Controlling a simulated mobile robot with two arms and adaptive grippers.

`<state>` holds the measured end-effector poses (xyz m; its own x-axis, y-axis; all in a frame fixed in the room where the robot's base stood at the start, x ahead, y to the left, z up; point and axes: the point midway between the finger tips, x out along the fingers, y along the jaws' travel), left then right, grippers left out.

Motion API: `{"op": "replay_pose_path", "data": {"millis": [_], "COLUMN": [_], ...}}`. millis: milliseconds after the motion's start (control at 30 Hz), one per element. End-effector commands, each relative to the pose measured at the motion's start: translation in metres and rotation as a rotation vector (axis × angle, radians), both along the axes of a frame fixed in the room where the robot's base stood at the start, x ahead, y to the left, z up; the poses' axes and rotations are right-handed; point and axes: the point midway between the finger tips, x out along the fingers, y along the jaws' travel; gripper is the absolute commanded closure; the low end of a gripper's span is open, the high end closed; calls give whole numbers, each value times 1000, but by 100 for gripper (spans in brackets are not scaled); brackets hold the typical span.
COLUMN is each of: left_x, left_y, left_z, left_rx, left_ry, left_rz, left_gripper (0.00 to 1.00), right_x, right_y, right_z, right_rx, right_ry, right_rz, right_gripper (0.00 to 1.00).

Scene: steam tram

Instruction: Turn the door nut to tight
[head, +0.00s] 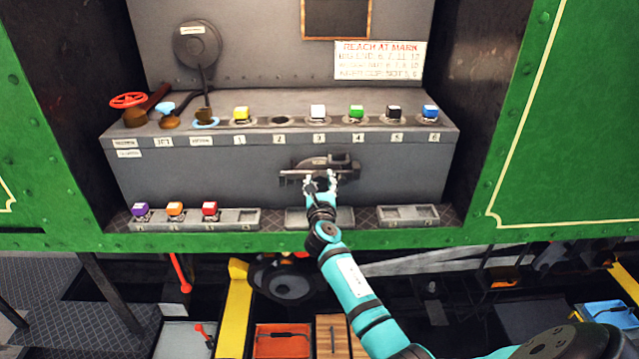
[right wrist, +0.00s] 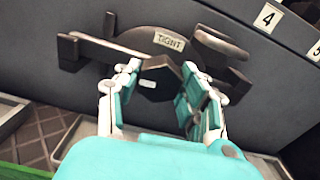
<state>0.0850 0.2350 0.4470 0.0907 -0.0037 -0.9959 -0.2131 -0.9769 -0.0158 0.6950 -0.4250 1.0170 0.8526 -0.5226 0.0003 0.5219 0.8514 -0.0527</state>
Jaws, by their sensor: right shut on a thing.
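The door nut (right wrist: 156,88) is a dark hexagonal block on the grey front panel, with a small pale label on its face. Dark bars reach out to either side of the nut. In the head view the door fitting (head: 325,162) sits mid-panel, its nut largely hidden by my gripper. My right gripper (head: 320,186) is shut on the nut, and the right wrist view (right wrist: 161,84) shows a finger on each side of it. My left gripper is not in view.
Below, shallow trays (head: 235,216) hold purple, orange and red blocks. Green walls (head: 560,110) stand on both sides.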

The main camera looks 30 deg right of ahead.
Motion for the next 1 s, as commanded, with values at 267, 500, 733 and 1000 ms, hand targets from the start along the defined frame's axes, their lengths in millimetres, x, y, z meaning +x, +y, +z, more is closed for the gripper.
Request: {"op": "replay_pose_path", "data": {"millis": [267,500,733,1000], "left_x": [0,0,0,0], "left_y": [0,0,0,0], "left_z": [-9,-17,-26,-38], "left_rx": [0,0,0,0], "left_ry": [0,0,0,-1], "left_rz": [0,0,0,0], "left_gripper": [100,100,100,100], "right_x": [0,0,-1,-1], "right_y": [0,0,-1,-1], "right_z": [-2,-3,-3,-4], "right_rx": [199,395,584,803], "right_ry": [-122,-241,-357,-491], "right_rz": [0,0,-1,-1], "right_gripper": [92,92,92,92]}}
